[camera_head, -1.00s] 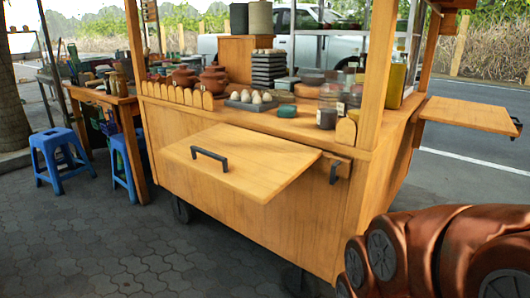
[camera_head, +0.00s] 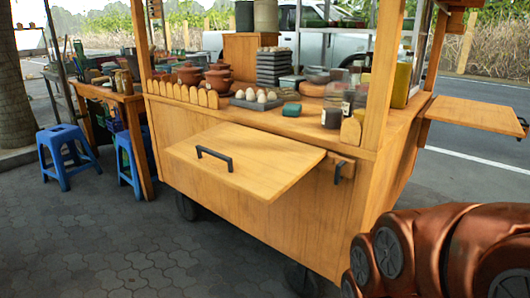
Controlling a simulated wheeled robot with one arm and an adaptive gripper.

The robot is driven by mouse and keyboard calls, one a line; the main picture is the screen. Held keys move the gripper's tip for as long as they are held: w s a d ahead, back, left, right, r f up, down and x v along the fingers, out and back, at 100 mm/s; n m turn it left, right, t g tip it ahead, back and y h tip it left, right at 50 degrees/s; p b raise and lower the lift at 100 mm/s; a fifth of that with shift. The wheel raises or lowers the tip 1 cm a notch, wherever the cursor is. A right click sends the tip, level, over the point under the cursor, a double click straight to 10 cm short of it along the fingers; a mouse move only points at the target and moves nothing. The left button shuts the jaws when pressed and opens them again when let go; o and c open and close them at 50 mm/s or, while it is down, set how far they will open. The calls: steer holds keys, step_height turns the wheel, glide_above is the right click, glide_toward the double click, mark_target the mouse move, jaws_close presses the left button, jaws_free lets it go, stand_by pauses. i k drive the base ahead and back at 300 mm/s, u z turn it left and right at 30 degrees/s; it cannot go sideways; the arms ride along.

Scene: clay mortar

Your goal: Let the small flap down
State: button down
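A wooden food cart stands in the middle of the view. A wooden flap (camera_head: 262,158) with a dark bar handle (camera_head: 213,158) sticks out from the front of the cart, raised and close to level. A second wooden flap (camera_head: 474,114) stands out level from the cart's right end, with a dark handle (camera_head: 523,127) at its outer edge. I cannot tell which one the task calls small. My copper-coloured arm fills the lower right corner, in front of the cart's right part. My gripper is not in view.
The cart's counter (camera_head: 290,121) carries clay pots (camera_head: 218,80), eggs (camera_head: 250,94), stacked dark trays (camera_head: 272,68) and jars. Another dark handle (camera_head: 338,172) is on the cart's front. Blue stools (camera_head: 65,155) stand at left. The paving (camera_head: 130,245) in front is clear.

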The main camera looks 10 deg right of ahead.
mark_target(263, 166)
steer(key=z, duration=0.05)
steer(key=k, duration=1)
steer(key=u, duration=1.2)
steer(key=i, duration=1.25)
steer(key=z, duration=0.1)
